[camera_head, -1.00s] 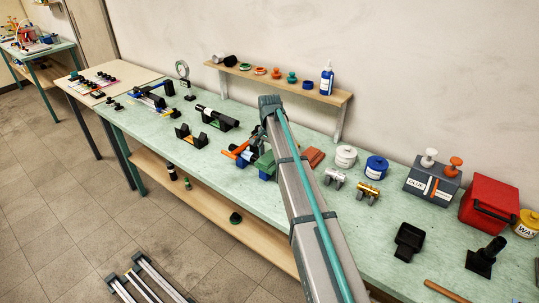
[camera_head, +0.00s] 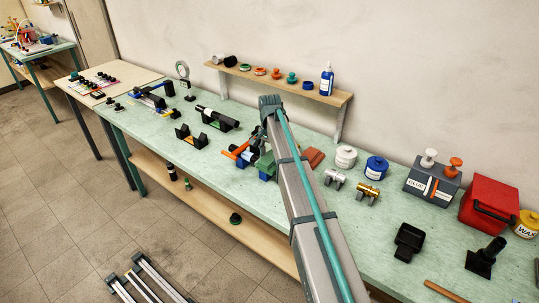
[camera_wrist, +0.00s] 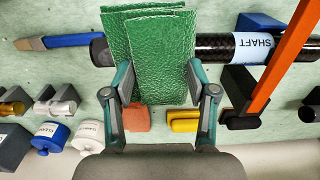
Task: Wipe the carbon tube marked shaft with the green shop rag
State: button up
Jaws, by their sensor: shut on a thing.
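The green shop rag (camera_wrist: 150,62), a textured folded cloth, is held between the two fingers of my gripper (camera_wrist: 160,82) in the wrist view. My gripper is shut on it. The carbon tube marked shaft (camera_wrist: 212,46) is dark and lies crosswise behind the rag; its pale label (camera_wrist: 255,48) reads SHAFT. The rag covers part of the tube. I cannot tell whether the rag touches it. The tube's end (camera_wrist: 101,50) shows left of the rag. In the head view my arm largely hides the gripper and what it holds.
An orange bar (camera_wrist: 285,55) crosses in front of the tube's right side. A blue-handled tool (camera_wrist: 78,40) lies to the left. White (camera_head: 346,157) and blue jars (camera_head: 376,168) stand right of my arm. A shelf (camera_head: 285,88) runs along the wall behind the green bench (camera_head: 160,125).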

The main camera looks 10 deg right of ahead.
jog(key=shift+s+d, duration=0.8)
jog(key=shift+s, duration=0.1)
jog(key=shift+w+a, duration=0.9)
jog(key=shift+w, duration=0.1)
jog(key=shift+s+d+f+p, duration=0.1)
jog(key=shift+s+d+p, duration=0.35)
jog(key=shift+s, duration=0.2)
jog(key=shift+s+d, duration=0.45)
jog(key=shift+d, duration=0.1)
jog(key=shift+w+a+p, duration=0.3)
jog(key=shift+w+a, duration=0.8)
jog(key=shift+w, duration=0.1)
jog(key=shift+r+p, duration=1.3)
jog(key=shift+r, duration=1.3)
